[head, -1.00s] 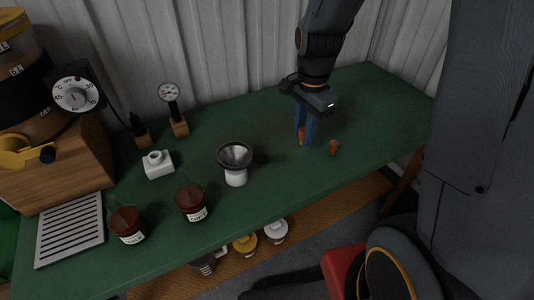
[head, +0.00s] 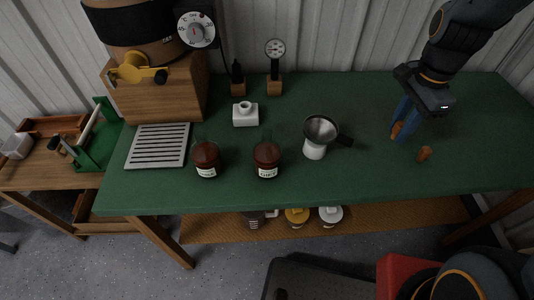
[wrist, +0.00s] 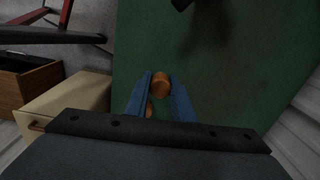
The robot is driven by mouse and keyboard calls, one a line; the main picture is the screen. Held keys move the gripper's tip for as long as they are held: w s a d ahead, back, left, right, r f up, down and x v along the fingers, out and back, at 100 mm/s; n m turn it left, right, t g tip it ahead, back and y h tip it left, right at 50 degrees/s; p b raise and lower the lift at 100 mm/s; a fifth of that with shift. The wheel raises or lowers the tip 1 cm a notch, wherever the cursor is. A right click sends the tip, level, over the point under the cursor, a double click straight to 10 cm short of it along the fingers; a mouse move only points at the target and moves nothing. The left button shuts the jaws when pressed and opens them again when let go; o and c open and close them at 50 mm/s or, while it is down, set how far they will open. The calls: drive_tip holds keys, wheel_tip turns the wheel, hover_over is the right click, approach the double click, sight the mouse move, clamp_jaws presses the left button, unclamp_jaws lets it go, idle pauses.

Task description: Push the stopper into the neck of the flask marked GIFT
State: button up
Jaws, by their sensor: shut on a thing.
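My gripper (head: 398,132) is shut on an orange-brown stopper (head: 396,129) over the right part of the green table. The held stopper (wrist: 161,84) shows between the blue fingertips in the wrist view. A second stopper (head: 424,154) stands on the table just to the right; in the wrist view, part of it (wrist: 149,111) shows by the left finger. The flask whose label seems to read GIFT (head: 267,160) stands near the front edge, dark red inside with a clear neck. A similar flask (head: 206,160) stands left of it; its label is too small to read surely.
The table's right end is mostly clear.

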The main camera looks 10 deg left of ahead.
drive_tip(key=shift+a, duration=0.1)
drive_tip(key=a+r+n+p, duration=0.1)
drive_tip(key=a+r+n, duration=0.1)
drive_tip(key=a, duration=0.2)
drive_tip(key=s+a+r+n+p, duration=0.1)
drive_tip(key=a+n, duration=0.1)
drive_tip(key=a, duration=0.3)
drive_tip(key=a+r+n+p, duration=0.1)
drive_tip(key=a+r+n, duration=0.1)
drive_tip(key=a, duration=0.3)
drive_tip(key=shift+s+a+r, duration=0.2)
drive_tip(key=shift+s+r, duration=0.15)
drive_tip(key=shift+s, duration=0.05)
drive_tip(key=s+a+r+n+p, duration=0.2)
drive_tip(key=s+a+r+n, duration=0.15)
drive_tip(key=a, duration=0.45)
drive_tip(key=s+a+r+n+p, duration=0.25)
drive_tip(key=s+a+n, duration=0.2)
drive_tip(key=a, duration=0.35)
drive_tip(key=shift+m, duration=0.5)
drive_tip(key=shift+s+f+b, duration=0.15)
drive_tip(key=shift+f+b, duration=1.25)
drive_tip(key=shift+b, duration=0.25)
drive_tip(key=shift+s+f+b, duration=0.15)
drive_tip(key=shift+f+b, duration=1.25)
drive_tip(key=shift+b, duration=0.25)
drive_tip(key=shift+r, duration=0.15)
drive_tip(key=shift+f+p, duration=0.3)
drive_tip(key=shift+p, duration=0.75)
drive_tip(key=shift+f, duration=0.9)
